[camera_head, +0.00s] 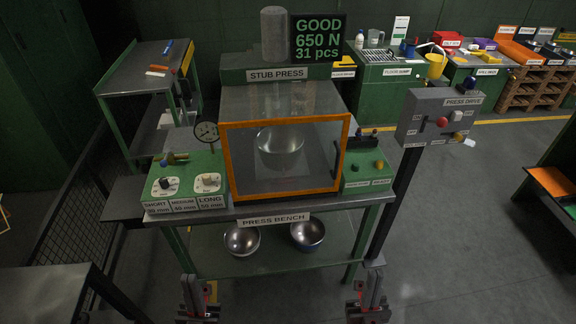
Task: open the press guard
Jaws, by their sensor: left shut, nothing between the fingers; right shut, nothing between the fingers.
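The press guard (330,190) is a clear panel in an orange frame on the front of the stub press. It looks closed, and a steel bowl (280,147) shows behind it inside the press. A dark upright handle (339,158) is at the guard's right side. My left gripper (199,292) is shut and empty at the bottom of the view, in front of the bench and below its top. My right gripper (370,288) is shut and empty at the bottom, right of the left one. Both are well apart from the guard.
The press bench (290,211) has control boxes on both sides of the press and two bowls (242,239) (308,233) on its lower shelf. A press drive box (440,117) stands on a post at right. Open floor (470,240) lies to the right.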

